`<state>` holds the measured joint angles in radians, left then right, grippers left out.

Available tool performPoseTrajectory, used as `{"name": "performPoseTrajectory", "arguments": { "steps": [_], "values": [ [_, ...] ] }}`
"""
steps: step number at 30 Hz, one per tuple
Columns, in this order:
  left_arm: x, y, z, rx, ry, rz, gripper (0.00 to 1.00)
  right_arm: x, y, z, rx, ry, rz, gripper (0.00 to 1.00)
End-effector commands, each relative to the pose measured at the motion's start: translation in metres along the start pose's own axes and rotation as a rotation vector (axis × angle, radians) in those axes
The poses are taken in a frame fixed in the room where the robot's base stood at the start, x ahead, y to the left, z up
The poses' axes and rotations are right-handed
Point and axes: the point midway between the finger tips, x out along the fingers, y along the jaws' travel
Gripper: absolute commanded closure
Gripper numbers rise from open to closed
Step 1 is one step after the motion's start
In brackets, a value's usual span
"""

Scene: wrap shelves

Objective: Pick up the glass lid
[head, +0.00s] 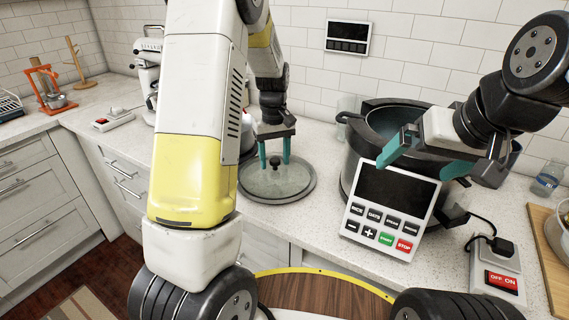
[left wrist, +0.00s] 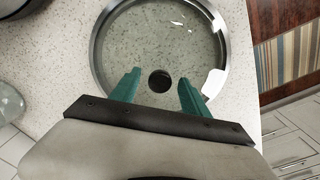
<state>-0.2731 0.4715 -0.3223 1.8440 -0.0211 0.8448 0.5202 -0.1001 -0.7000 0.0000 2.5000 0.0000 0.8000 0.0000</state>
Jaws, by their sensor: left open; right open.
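The glass lid (head: 264,185) lies flat on the counter left of the cooker in the head view, a clear disc with a metal rim and a dark knob (head: 276,162). It also shows in the left wrist view (left wrist: 150,40), with its round knob (left wrist: 160,81) in the middle. My left gripper (head: 274,163) points down over the lid, its teal fingers open on either side of the knob. I cannot tell whether they touch it. In the left wrist view the left gripper (left wrist: 158,88) shows a gap on both sides of the knob. My right gripper (head: 415,158) is open near the cooker's front.
A large dark pot cooker (head: 357,150) with a control panel (head: 390,205) stands right of the lid. A power switch box (head: 498,275) sits at the front right. A wooden board (head: 549,245) lies at the right edge. The counter's front edge is close to the lid.

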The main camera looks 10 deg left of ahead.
Motion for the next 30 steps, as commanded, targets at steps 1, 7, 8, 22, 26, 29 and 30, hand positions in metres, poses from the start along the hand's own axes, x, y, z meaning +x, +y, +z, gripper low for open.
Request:
{"name": "performPoseTrajectory", "arguments": {
  "steps": [1, 7, 8, 22, 26, 29, 30],
  "values": [
    [0.0052, -0.0002, 0.0006, 0.000, -0.002, -0.001, 0.46, 0.0000, 0.0000, 0.0000, 0.000, 0.000, 0.000, 0.00],
    [0.0086, 0.0004, 0.0002, 0.000, 0.000, 0.001, 0.46, 0.0000, 0.0000, 0.0000, 0.000, 0.000, 0.000, 0.00],
    [0.0085, 0.0004, 0.0003, 0.000, 0.000, 0.001, 0.46, 0.0000, 0.0000, 0.0000, 0.000, 0.000, 0.000, 0.00],
    [0.0081, 0.0005, 0.0003, 0.001, 0.000, 0.001, 1.00, 0.0000, 0.0000, 0.0000, 0.000, 0.000, 0.000, 0.00],
    [0.0081, 0.0006, 0.0003, 0.001, 0.000, 0.001, 1.00, 0.0000, 0.0000, 0.0000, 0.000, 0.000, 0.000, 0.00],
    [0.0080, 0.0006, 0.0003, 0.001, 0.000, 0.001, 1.00, 0.0000, 0.0000, 0.0000, 0.000, 0.000, 0.000, 0.00],
    [0.0080, 0.0006, 0.0003, 0.001, 0.000, 0.001, 1.00, 0.0000, 0.0000, 0.0000, 0.000, 0.000, 0.000, 0.00]
  ]
}}
